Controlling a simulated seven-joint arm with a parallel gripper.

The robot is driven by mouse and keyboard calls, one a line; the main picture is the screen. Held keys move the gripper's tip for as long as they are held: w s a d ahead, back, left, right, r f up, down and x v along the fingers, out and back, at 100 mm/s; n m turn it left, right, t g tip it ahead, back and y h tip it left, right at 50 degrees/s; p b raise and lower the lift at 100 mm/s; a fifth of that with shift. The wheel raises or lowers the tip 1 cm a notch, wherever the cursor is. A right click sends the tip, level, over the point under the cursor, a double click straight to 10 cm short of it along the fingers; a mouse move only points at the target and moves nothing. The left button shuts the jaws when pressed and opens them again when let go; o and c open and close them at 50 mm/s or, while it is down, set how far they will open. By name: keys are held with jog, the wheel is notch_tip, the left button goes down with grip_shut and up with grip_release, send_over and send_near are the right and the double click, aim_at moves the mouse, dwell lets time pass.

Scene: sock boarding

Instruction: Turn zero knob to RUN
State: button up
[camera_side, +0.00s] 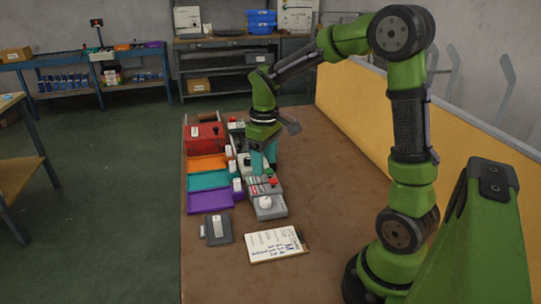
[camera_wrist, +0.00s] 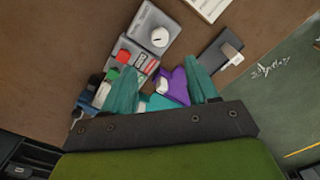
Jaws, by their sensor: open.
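A white round knob (camera_side: 265,202) sits on a grey box (camera_side: 272,213) at the near end of a row of devices on the brown table. In the wrist view the knob (camera_wrist: 160,37) has a short dark mark on its face; no lettering is readable. I cannot tell its setting. My gripper (camera_side: 263,158) has teal fingers and points down over the row, behind the knob box. In the wrist view my gripper (camera_wrist: 160,68) has its fingers spread apart, with nothing held between them. The knob lies beyond the fingertips, not between them.
A unit with a red button (camera_wrist: 123,57) adjoins the knob box. Orange (camera_side: 206,163), teal (camera_side: 207,181) and purple (camera_side: 203,204) trays lie left of the row, with a red bin (camera_side: 204,138) behind. A dark plate (camera_side: 216,236) and clipboard (camera_side: 276,246) lie in front. The table's right side is clear.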

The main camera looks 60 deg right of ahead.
notch_tip(320, 180, up, 5)
dwell(0.3)
